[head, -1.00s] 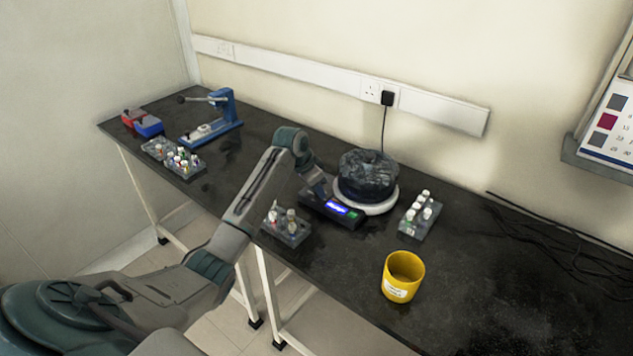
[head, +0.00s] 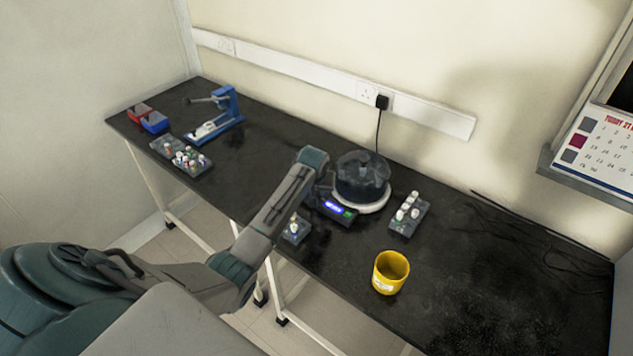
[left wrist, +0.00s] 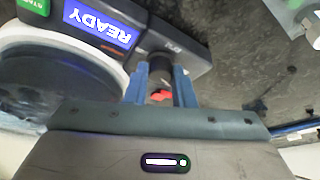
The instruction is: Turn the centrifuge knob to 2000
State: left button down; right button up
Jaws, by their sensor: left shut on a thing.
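The centrifuge (head: 362,178) has a clear dark-tinted round lid on a white base, with a dark control panel at its front left. Its lit blue display (head: 333,206) reads READY, upside down, in the left wrist view (left wrist: 102,25). A green button (left wrist: 36,5) is beside the display. The dark knob (left wrist: 160,70) sits between the blue fingers of my left gripper (left wrist: 160,93), which is shut on it. A red mark shows by the knob; its setting cannot be read. In the head view, my left arm hides the knob.
A tube rack (head: 295,229) stands close in front of the panel, partly behind my arm. Another rack (head: 409,215) is right of the centrifuge. A yellow cup (head: 390,272) stands at the front. A blue press (head: 222,115) stands at the back left.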

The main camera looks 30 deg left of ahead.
pick_arm(q)
jog(key=shift+d+r+n+g+y+p, duration=0.1)
jog(key=shift+n+g+y+p, duration=0.3)
jog(key=shift+n+p, duration=0.85)
jog(key=shift+n+b, duration=0.3)
jog(key=shift+n, duration=0.15)
jog(key=c, duration=1.2)
grip_release()
jog(key=shift+c, duration=0.2)
jog(key=b+v, duration=0.2)
jog(key=v, duration=0.8)
jog(key=shift+d+r, duration=0.15)
jog(key=shift+r, duration=0.1)
